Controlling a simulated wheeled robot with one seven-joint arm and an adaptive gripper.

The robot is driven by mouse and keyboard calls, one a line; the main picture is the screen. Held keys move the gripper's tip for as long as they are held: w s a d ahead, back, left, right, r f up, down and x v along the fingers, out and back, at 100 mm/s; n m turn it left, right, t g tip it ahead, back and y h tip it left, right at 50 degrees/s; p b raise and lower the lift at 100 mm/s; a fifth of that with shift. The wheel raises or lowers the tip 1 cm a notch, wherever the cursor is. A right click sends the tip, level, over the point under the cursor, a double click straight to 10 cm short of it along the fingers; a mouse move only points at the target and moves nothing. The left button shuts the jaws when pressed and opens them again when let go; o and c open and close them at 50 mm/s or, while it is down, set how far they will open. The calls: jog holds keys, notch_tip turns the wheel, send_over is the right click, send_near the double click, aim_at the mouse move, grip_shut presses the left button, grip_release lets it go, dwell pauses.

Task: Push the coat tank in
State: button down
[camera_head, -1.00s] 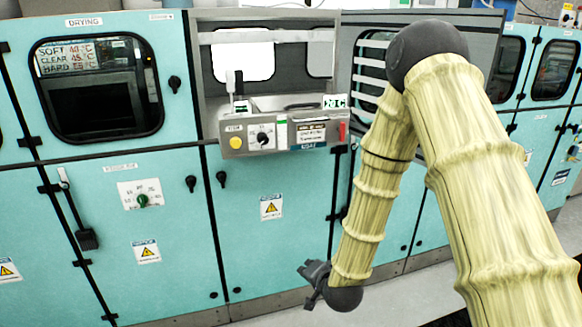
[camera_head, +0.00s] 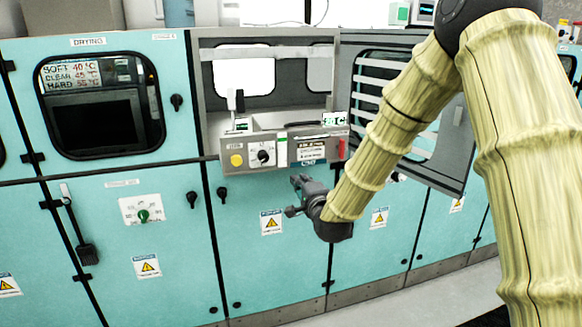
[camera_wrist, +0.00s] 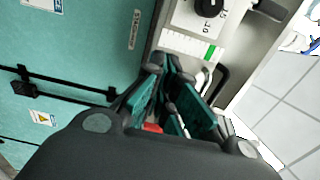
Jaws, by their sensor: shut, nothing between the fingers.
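The coat tank, as I take it, is the grey metal unit in the open bay of the teal machine, with a control front (camera_head: 285,150) that sticks out from the bay. This front carries a yellow button, a dial, labels and a red piece at its right end. My gripper (camera_head: 294,180) is shut and empty, just below the front in the head view. In the wrist view my gripper (camera_wrist: 165,62) points towards the panel (camera_wrist: 190,43) with its dial and green-marked strip. I cannot tell whether the fingertips touch it. The tank's inside is mostly hidden.
A slatted door (camera_head: 432,140) stands open right of the bay, partly behind my arm. A drying window (camera_head: 100,105) is at the left. Closed teal doors (camera_head: 265,260) with knobs and warning labels lie below. Bare floor (camera_head: 440,300) shows at lower right.

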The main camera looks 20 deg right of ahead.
aim_at(289, 165)
jog(key=w+p, duration=0.2)
jog(key=w, duration=0.7)
jog(key=shift+w+a+p, duration=0.15)
jog(key=shift+w+p, duration=0.05)
jog(key=shift+p, duration=0.15)
